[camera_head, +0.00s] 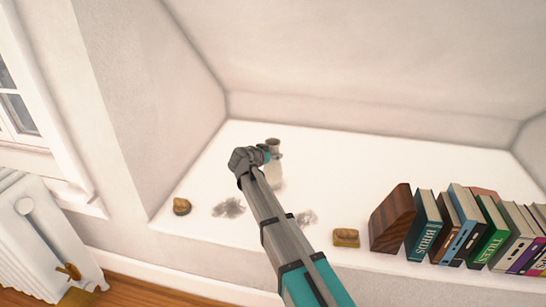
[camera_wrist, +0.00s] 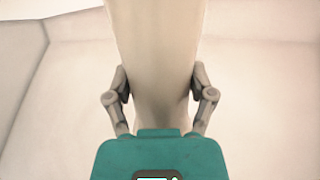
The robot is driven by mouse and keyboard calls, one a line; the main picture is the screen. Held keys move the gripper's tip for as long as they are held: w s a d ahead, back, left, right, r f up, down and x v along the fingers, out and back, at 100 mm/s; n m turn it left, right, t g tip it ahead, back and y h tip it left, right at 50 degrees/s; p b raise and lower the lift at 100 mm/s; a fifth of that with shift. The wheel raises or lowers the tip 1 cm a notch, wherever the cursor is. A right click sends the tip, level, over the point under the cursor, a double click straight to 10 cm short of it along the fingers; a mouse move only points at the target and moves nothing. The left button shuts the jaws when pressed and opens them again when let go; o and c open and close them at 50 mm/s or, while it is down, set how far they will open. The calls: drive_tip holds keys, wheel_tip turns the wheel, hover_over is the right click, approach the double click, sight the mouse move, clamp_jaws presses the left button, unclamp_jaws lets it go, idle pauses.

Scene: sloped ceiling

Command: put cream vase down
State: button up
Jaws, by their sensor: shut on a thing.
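The cream vase (camera_head: 275,175) is upright at the middle of the white ledge (camera_head: 330,165), partly hidden by my arm. My gripper (camera_head: 268,154) is at its upper part. In the wrist view my gripper (camera_wrist: 160,90) has one finger on each side of the vase (camera_wrist: 152,50) and is shut on it. A soft shadow shows by the vase's base in the head view. I cannot tell whether the base touches the ledge.
A dark wooden block (camera_head: 392,219) and a row of books (camera_head: 480,225) stand at the right. A small brown lump (camera_head: 181,206), a yellowish-brown block (camera_head: 346,238) and two grey smudgy patches (camera_head: 229,208) are along the front. The ledge behind and right of the vase is clear.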

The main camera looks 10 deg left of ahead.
drive_tip(key=shift+f, duration=0.1)
drive_tip(key=o, duration=1.3)
drive_tip(key=shift+c, duration=0.2)
drive_tip(key=shift+r, duration=0.2)
drive_tip(key=p+v, duration=0.4)
drive_tip(key=v, duration=0.8)
drive_tip(key=shift+p, duration=0.3)
drive_tip(key=shift+d, duration=0.15)
